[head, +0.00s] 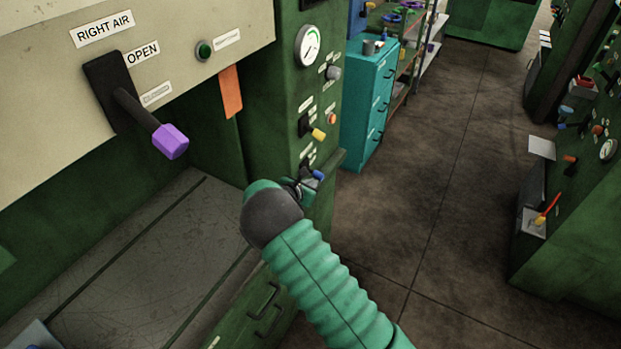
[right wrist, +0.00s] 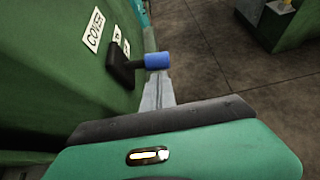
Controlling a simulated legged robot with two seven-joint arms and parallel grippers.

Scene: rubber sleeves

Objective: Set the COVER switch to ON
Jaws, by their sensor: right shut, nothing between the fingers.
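The COVER switch shows in the right wrist view as a black base (right wrist: 120,66) with a short lever ending in a blue knob (right wrist: 158,61). The lever sticks out to the right from the green panel, beside the COVER label (right wrist: 95,30). In the head view the blue knob (head: 318,175) is low on the panel, just beyond my right gripper (head: 300,189). My right gripper is shut and empty. Its grey fingers (right wrist: 158,92) are right by the knob, on its near side; I cannot tell whether they touch. My left gripper is out of view.
Above the switch are a yellow-knobbed switch (head: 318,134), an orange button (head: 332,118) and a gauge (head: 308,46). A purple-knobbed lever (head: 170,141) juts out at the left. A teal cabinet (head: 368,105) stands behind.

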